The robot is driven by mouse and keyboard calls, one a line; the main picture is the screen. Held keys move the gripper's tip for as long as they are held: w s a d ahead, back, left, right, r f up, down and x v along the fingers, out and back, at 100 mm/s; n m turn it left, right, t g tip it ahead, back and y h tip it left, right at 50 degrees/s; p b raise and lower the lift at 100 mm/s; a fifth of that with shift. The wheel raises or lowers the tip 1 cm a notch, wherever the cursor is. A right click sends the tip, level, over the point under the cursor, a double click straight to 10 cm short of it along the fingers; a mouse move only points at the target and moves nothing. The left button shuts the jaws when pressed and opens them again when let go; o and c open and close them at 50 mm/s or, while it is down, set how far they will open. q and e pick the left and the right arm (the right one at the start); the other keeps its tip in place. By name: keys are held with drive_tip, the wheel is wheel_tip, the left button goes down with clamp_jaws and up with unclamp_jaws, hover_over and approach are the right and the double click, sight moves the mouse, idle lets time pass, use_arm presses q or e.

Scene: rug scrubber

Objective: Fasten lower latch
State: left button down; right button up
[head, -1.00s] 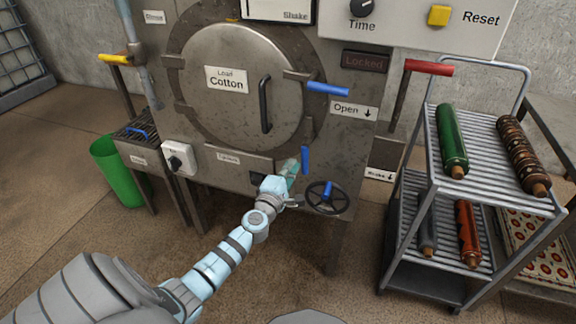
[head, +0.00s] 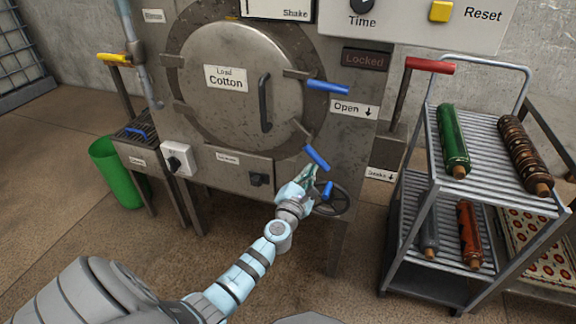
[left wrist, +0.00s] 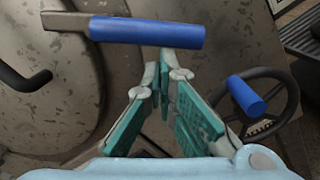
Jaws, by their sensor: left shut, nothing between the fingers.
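The lower latch has a blue handle (head: 317,157) at the lower right of the round door (head: 243,90); it slants down to the right. In the left wrist view the blue latch handle (left wrist: 147,33) lies across the top, on a dark metal arm. My left gripper (head: 312,170) is shut and empty just below the handle. In the left wrist view its fingertips (left wrist: 166,55) meet at or very near the handle's underside; I cannot tell whether they touch. The upper latch's blue handle (head: 328,87) points right, near level. My right gripper is not in view.
A handwheel with a blue knob (head: 328,190) sits close to my left gripper's right side. A black door handle (head: 265,103) stands on the door. A wire cart (head: 399,245) with rollers is at the right. A green bin (head: 117,174) stands at the left.

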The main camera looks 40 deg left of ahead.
use_arm(q)
drive_tip(key=d+r+n, duration=0.1)
drive_tip(key=n, duration=0.1)
drive_tip(key=d+n, duration=0.1)
drive_tip(key=n, duration=0.2)
drive_tip(key=w+d+r+n, duration=0.1)
drive_tip(key=n, duration=0.1)
drive_tip(key=shift+w+d+r+n+p, duration=0.1)
drive_tip(key=shift+d+r+n+p, duration=0.1)
drive_tip(key=shift+r+n+p, duration=0.15)
drive_tip(key=shift+d+r+n+y, duration=0.2)
drive_tip(key=shift+r+n+y, duration=0.1)
drive_tip(key=shift+n, duration=0.15)
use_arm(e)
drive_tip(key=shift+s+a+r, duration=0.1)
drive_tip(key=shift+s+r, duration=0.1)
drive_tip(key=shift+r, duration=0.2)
use_arm(q)
drive_tip(key=shift+f, duration=0.1)
drive_tip(key=shift+f, duration=0.3)
drive_tip(key=b, duration=0.2)
approach(323, 169)
drive_tip(key=shift+s+d+f, duration=0.2)
drive_tip(key=shift+s+f, duration=0.2)
drive_tip(key=shift+s, duration=0.15)
drive_tip(key=shift+s+d+f, duration=0.2)
drive_tip(key=shift+s+f, duration=0.25)
drive_tip(key=shift+s, duration=0.1)
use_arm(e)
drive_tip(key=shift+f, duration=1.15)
